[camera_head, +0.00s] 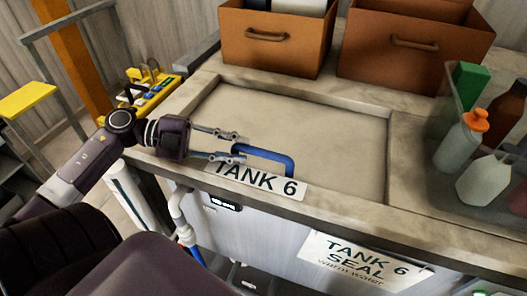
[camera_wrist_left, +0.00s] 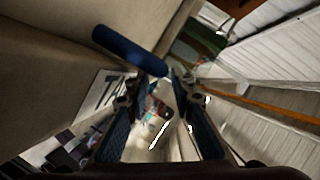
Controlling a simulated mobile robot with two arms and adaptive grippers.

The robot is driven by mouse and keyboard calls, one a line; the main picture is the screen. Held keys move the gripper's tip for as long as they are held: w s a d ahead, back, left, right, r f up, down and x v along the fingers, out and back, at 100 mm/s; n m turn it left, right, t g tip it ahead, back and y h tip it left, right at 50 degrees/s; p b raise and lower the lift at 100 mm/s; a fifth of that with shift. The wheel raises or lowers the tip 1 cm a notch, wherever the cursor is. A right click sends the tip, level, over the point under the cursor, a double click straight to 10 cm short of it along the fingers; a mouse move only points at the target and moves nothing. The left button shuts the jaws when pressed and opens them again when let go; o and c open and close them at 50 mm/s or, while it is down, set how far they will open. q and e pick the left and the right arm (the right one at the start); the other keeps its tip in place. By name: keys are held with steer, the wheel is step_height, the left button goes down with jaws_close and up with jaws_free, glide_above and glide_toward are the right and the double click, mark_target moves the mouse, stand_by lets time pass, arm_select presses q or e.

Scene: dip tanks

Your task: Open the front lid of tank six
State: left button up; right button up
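The tank lid (camera_head: 300,128) is a flat, pale panel set into the counter top, and it looks closed. A blue bar handle (camera_head: 264,153) stands at its front edge, behind the TANK 6 label (camera_head: 255,183). My left gripper (camera_head: 236,148) is open and empty, just left of the handle, its fingers pointing toward it. In the left wrist view, the handle (camera_wrist_left: 128,50) lies above the fingertips of the left gripper (camera_wrist_left: 153,102), not between them. Whether a finger touches the handle I cannot tell. My right gripper is not in view.
Two brown boxes (camera_head: 275,45) (camera_head: 405,48) stand behind the lid. A clear bin (camera_head: 430,165) with several bottles is at the right. A yellow rack (camera_head: 150,92) is at the left. A TANK 6 SEAL sign (camera_head: 362,262) hangs on the front.

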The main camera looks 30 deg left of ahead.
mark_target(263, 153)
arm_select(q)
steer(key=x, duration=0.2)
steer(key=p+x, duration=0.1)
steer(key=x, duration=0.2)
steer(key=shift+s+d+r, duration=0.1)
steer(key=shift+r, duration=0.15)
steer(key=shift+w+d+f+p, duration=0.25)
steer(key=shift+w+d+p, duration=0.05)
steer(key=shift+d, duration=0.25)
steer(key=shift+c, duration=0.5)
jaws_close()
